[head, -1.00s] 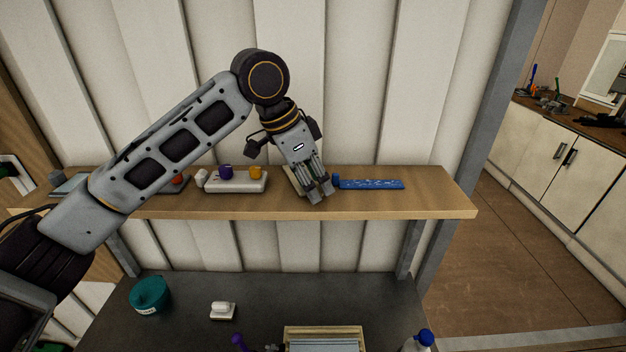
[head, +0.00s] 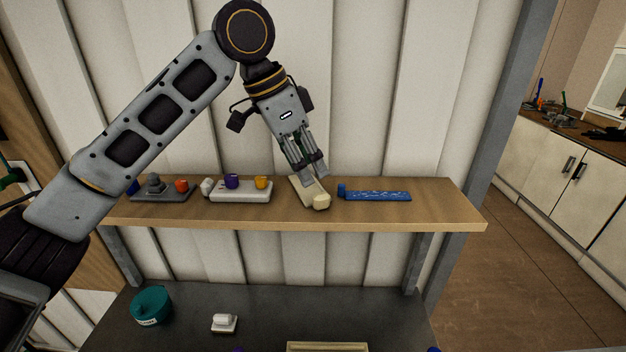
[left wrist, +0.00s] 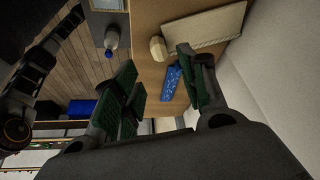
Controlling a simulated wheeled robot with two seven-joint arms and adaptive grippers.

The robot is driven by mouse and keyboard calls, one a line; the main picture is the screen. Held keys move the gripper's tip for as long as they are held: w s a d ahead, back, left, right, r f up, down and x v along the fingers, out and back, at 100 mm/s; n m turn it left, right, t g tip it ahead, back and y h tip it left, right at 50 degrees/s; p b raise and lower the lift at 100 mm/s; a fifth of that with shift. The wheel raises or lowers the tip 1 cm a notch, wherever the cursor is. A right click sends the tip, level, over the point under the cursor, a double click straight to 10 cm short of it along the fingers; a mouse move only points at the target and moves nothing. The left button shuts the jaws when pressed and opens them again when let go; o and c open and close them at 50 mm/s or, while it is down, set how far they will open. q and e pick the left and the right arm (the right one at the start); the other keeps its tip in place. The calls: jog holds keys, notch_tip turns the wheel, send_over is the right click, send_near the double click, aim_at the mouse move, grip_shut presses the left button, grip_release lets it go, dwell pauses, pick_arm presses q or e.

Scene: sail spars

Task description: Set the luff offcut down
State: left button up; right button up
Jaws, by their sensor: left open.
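My left gripper (head: 313,177) is open and just above the wooden shelf, over a cream flat piece (head: 301,188). A rounded cream block (head: 321,201) is at the front end of that piece. In the left wrist view the open fingers (left wrist: 158,68) have nothing between them; the cream flat piece (left wrist: 205,27) and the cream block (left wrist: 158,48) lie beyond them. A blue strip with white marks (head: 378,196) lies on the shelf to the right, a small blue cylinder (head: 341,190) at its left end. No readable label shows which piece is the luff offcut. My right gripper is not in view.
The shelf (head: 440,210) is bare at its right end. A white tray (head: 240,197) with purple and orange pieces and a grey tray (head: 160,195) stand to the left. Below, a dark bench (head: 270,310) holds a teal tub (head: 151,304) and a small white item (head: 224,322).

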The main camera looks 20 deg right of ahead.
pick_arm(q)
jog(key=shift+v, duration=2.4)
jog(key=shift+s, duration=0.1)
